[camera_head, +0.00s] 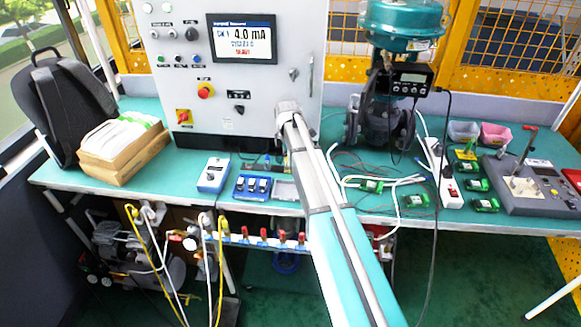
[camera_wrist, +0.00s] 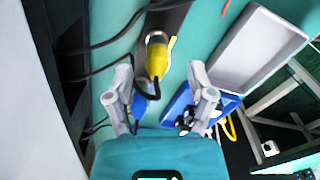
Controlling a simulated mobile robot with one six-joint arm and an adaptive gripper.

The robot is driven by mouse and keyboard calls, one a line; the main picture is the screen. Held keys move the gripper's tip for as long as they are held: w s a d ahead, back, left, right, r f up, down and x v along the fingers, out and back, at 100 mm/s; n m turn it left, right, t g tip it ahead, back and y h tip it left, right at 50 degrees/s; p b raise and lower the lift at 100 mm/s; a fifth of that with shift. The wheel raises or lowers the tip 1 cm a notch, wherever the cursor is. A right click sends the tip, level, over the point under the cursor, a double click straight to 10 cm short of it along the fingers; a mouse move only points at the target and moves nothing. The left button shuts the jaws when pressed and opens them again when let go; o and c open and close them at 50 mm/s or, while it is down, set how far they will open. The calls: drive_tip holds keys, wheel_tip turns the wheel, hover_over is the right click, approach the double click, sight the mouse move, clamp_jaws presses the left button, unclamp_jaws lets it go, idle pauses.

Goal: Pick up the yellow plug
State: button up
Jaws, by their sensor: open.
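The yellow plug (camera_wrist: 157,60) shows in the wrist view, above the picture's middle. Its far end meets a round silvery ring on a dark grey block (camera_wrist: 172,22), and a black cable leaves its near end. My gripper (camera_wrist: 160,76) is open, with one grey finger to the left of the plug and one to the right. There is a gap on both sides, and neither finger appears to touch it. In the head view my arm reaches over the bench toward the cabinet, and I cannot make out the plug there.
A grey tray (camera_wrist: 258,48) lies right of the plug, beside a blue holder (camera_wrist: 190,106). Dark cables run at left. In the head view, the grey cabinet (camera_head: 240,100) stands close behind my arm's end.

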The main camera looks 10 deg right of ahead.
drive_tip(key=shift+f+b, duration=0.9)
drive_tip(key=shift+f, duration=0.25)
clamp_jaws()
